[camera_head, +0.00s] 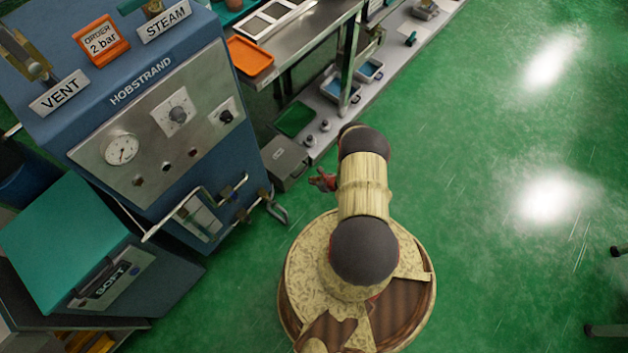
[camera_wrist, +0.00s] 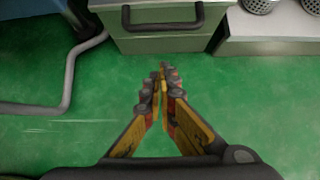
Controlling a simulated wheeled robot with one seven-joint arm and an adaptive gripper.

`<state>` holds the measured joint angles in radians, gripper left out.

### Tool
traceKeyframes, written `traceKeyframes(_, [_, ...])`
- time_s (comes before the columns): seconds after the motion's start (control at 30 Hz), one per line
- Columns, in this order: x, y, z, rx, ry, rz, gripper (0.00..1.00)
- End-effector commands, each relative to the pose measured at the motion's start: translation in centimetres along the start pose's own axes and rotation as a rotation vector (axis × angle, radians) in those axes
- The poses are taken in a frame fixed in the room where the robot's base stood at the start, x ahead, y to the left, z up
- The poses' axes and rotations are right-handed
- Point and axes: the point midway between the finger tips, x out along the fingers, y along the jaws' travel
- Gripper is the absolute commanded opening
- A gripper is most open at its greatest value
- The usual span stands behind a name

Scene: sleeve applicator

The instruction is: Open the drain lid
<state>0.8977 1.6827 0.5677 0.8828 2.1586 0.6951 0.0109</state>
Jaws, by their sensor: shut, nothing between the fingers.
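A low grey metal box (camera_head: 284,158) with a small label stands on the floor beside the blue machine; I take its top to be the drain lid. In the wrist view a grey box (camera_wrist: 165,42) with a dark bar handle (camera_wrist: 163,22) lies at the top, and it looks like the same box. The lid looks closed. My gripper (camera_wrist: 163,72) is shut and empty over green floor, apart from the box and short of the handle. In the head view my gripper (camera_head: 323,180) is partly hidden by my arm, just right of the box.
The blue HOBSTRAND machine (camera_head: 85,75) stands left, with bent pipes (camera_head: 275,208) near the floor. In the wrist view a grey pipe (camera_wrist: 68,85) runs on the left and a pale shelf (camera_wrist: 268,45) stands right. A steel bench (camera_head: 310,40) is behind. Green floor is open to the right.

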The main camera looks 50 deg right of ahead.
Motion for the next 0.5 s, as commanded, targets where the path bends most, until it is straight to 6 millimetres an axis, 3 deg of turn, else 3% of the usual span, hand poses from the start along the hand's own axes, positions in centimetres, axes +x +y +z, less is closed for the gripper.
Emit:
traceKeyframes(0.1, [2.6,0.1,-0.3,-0.003,0.000,0.002,0.00])
traceKeyframes(0.37, [6.5,0.1,-0.2,-0.004,0.000,0.001,0.00])
traceKeyframes(0.5, [5.0,-0.1,1.3,0.000,-0.001,0.000,0.00])
